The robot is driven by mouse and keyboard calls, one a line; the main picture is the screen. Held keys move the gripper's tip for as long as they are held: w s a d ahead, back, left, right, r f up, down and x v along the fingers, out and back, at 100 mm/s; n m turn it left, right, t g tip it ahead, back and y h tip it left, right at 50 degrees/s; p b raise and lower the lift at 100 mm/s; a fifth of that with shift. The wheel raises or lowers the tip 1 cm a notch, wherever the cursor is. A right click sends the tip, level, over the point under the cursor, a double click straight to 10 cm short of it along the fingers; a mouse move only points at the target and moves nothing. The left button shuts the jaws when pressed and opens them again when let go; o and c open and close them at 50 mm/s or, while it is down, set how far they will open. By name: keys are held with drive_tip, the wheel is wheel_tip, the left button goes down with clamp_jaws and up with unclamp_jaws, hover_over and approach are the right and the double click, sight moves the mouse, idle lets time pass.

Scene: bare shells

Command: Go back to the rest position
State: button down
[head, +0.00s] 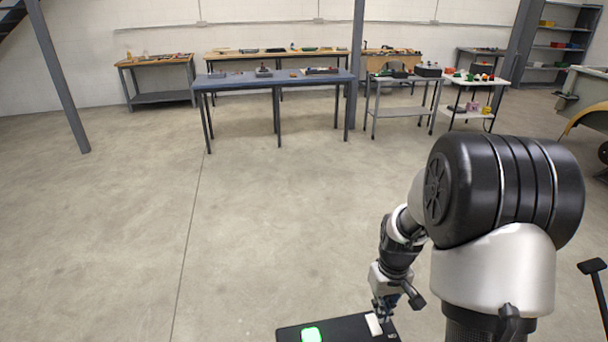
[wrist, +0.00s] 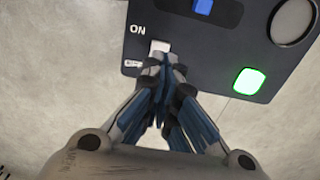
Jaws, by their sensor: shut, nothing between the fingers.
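My gripper (wrist: 163,80) is shut and empty, its fingertips together. In the wrist view it is close to a white rocker switch (wrist: 160,46) on a dark panel (wrist: 185,65), beside the labels ON and OFF. I cannot tell whether the fingertips touch the switch. The panel also carries a lit green square (wrist: 248,81), a blue part (wrist: 204,7) and a round grey disc (wrist: 294,20). In the head view the gripper (head: 385,312) is low over the panel (head: 350,326) at the bottom edge, with the green light (head: 311,335) to its left.
Open concrete floor (head: 250,230) lies beyond the panel. A long grey table (head: 275,79) stands at the back, with wooden workbenches behind it. Carts (head: 400,80) stand to its right. A slanted grey post (head: 58,75) rises at the left. A dark stand (head: 593,267) is at the right edge.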

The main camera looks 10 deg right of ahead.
drive_tip(key=s+a+r+t, duration=0.1)
drive_tip(key=s+a+r, duration=0.3)
drive_tip(key=r, duration=0.4)
drive_tip(key=s+a+r+t, duration=0.1)
drive_tip(key=s+a+r, duration=0.2)
drive_tip(key=r, duration=0.5)
drive_tip(key=s+a+r+t, duration=0.1)
drive_tip(key=s+a+r, duration=0.1)
drive_tip(key=s, duration=0.4)
drive_tip(key=s+a+r+t+b, duration=0.1)
drive_tip(key=s+a+r, duration=0.2)
drive_tip(key=s, duration=0.3)
drive_tip(key=shift+s+a+r+t, duration=0.2)
drive_tip(key=shift+s+r+t, duration=0.05)
drive_tip(key=shift+s+t, duration=0.1)
